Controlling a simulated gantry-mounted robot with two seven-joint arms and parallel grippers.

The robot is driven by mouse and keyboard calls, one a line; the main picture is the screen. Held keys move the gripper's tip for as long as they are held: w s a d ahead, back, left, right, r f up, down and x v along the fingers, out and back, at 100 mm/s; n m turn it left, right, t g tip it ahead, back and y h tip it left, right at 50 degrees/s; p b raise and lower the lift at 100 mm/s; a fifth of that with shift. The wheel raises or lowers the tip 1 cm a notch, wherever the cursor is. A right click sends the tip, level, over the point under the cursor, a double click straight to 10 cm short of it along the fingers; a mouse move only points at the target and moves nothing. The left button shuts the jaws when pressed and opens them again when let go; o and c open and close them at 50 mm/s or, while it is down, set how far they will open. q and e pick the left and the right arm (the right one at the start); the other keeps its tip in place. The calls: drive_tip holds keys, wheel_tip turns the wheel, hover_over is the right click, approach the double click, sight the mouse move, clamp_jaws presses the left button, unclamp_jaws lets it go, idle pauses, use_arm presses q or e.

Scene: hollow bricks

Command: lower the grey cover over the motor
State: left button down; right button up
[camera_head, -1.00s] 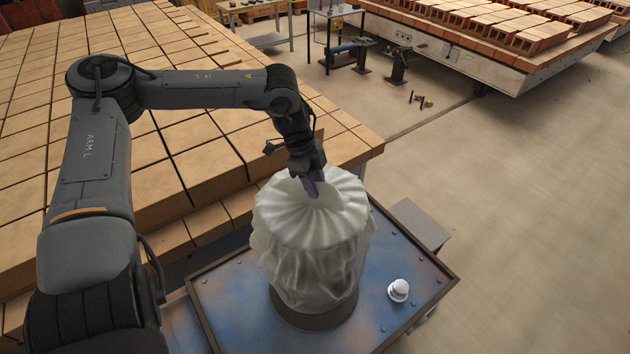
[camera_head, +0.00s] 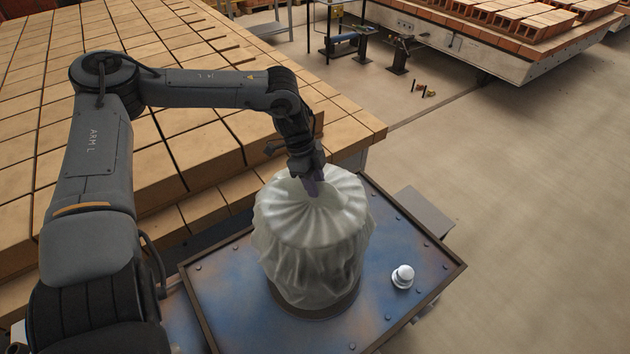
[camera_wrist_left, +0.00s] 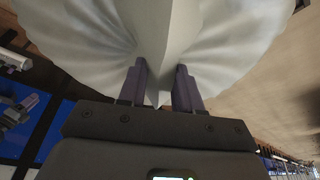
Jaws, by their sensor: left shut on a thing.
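The grey cover (camera_head: 312,235) is a pale, pleated cloth-like hood in the head view. It hangs draped over the motor, whose body is hidden. Only a dark round base (camera_head: 318,308) shows below the cover's lower edge. My left gripper (camera_head: 313,190) is at the top centre of the cover, shut on its gathered peak. In the left wrist view, a fold of the cover (camera_wrist_left: 160,50) runs between the two fingers (camera_wrist_left: 161,88), and the cloth spreads out to both sides. My right gripper is not in view.
The motor's base stands on a blue, rust-stained metal plate (camera_head: 230,290) with a raised dark rim. A white knob (camera_head: 403,277) stands on the plate to the right. Stacked tan bricks (camera_head: 200,150) lie close behind and left. Open floor (camera_head: 530,220) is at the right.

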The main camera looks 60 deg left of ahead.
use_arm(q)
drive_tip(key=shift+f+b, duration=1.5)
drive_tip(key=shift+f, duration=0.6)
drive_tip(key=c, duration=0.7)
unclamp_jaws()
drive_tip(key=shift+r, duration=0.1)
drive_tip(key=shift+a+r, duration=0.2)
drive_tip(key=shift+r, duration=0.35)
drive_tip(key=v, duration=0.9)
drive_tip(key=shift+s+r, duration=0.15)
drive_tip(key=shift+r, duration=0.05)
